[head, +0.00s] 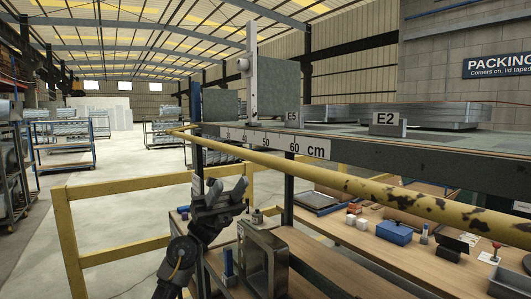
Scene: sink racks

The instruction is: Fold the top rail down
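A long yellow top rail (330,178), worn to black patches near its right end, runs from the left end of the workbench toward the right foreground. It lies in front of the upper shelf's edge, just below the centimetre scale. My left gripper (228,184) is below the rail, near its far left part, with its fingers pointing up. The two grey fingers are apart, and nothing shows between them. A gap shows between the fingertips and the rail. My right gripper is not in view. The rail's hinge or latch cannot be made out.
A yellow fence (150,184) stands left of my arm. A metal frame box (263,262) is close right of my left gripper. The upper shelf holds metal trays (440,115) and an upright grey plate (275,88). A blue box (394,232) sits on the lower bench. Open floor lies left.

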